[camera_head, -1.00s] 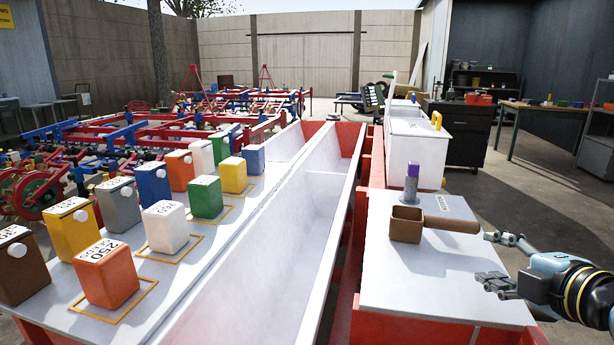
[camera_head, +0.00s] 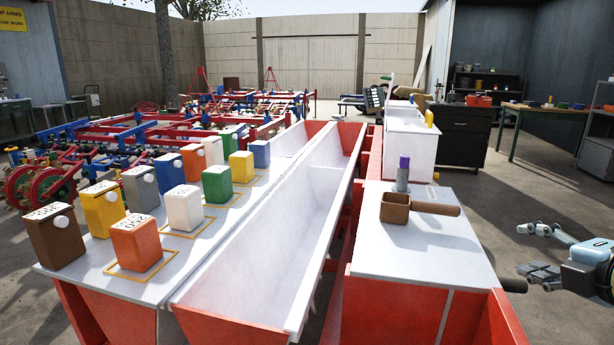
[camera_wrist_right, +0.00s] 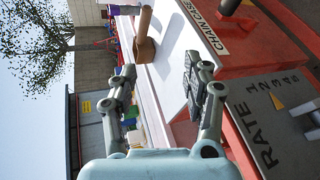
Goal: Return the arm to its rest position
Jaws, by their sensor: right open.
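My right gripper (camera_head: 540,250) is at the right edge of the head view, out past the right side of the grey-white shelf (camera_head: 430,255). Its fingers are spread apart with nothing between them. In the right wrist view the right gripper (camera_wrist_right: 155,95) also shows open and empty. A brown scoop (camera_head: 396,208) with a handle pointing right rests on the shelf, apart from the gripper; it also shows in the right wrist view (camera_wrist_right: 144,48). A grey cylinder with a purple top (camera_head: 403,172) stands just behind the scoop. My left gripper is in neither view.
Several coloured boxes, among them an orange one (camera_head: 137,243) and a brown one (camera_head: 54,236), stand on the left shelf. A long white trough (camera_head: 265,260) runs between the shelves. A white box (camera_head: 409,145) stands behind the right shelf. Open floor (camera_head: 560,195) lies to the right.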

